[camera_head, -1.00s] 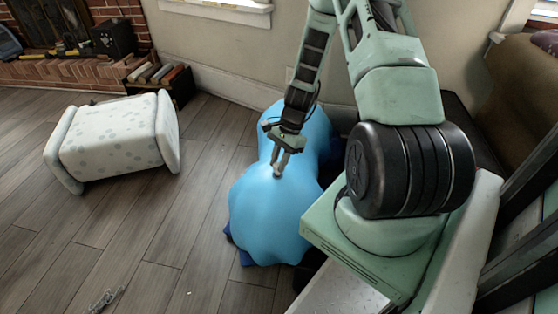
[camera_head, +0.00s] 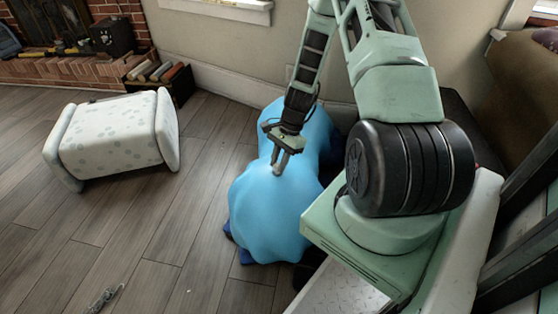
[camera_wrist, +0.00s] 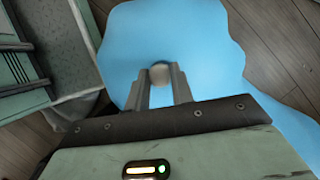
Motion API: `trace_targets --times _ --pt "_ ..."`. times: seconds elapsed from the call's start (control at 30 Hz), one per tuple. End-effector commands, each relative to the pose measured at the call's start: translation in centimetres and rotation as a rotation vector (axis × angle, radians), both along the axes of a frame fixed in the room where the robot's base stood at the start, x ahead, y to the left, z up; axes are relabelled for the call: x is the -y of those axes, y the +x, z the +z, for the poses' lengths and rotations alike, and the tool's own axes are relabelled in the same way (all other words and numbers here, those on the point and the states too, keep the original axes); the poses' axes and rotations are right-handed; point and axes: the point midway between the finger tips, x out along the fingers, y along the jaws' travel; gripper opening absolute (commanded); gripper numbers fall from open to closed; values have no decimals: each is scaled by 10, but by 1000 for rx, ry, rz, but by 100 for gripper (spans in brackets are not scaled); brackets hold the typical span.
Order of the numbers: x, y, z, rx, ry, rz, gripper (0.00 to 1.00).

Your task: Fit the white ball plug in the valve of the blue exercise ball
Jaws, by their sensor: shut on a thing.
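The blue exercise ball (camera_head: 275,195) looks like a lumpy, sagging blue form on the floor, left of my base. It also fills much of the upper wrist view (camera_wrist: 195,45). My gripper (camera_head: 281,170) points down at the top of the ball, at or just above its surface. I cannot tell whether the plug touches the ball. The valve is not visible; the plug and fingers may hide it.
A white spotted ottoman-like piece (camera_head: 118,138) lies on the wooden floor at left. A crate of books (camera_head: 158,78) and a brick hearth (camera_head: 60,68) stand behind it. A small metallic item (camera_head: 106,297) lies at front left. Floor between ottoman and ball is clear.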

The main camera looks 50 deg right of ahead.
Motion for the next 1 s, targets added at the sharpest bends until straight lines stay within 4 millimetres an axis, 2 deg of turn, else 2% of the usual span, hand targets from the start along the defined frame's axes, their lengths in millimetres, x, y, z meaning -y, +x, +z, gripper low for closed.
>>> trace_targets --times 0.87,0.9,0.97,1.0 --pt "0 0 -13 0 0 0 2" --pt "0 0 -13 0 0 0 29" --pt "0 0 -13 0 0 0 45" --pt "0 0 -13 0 0 0 49"
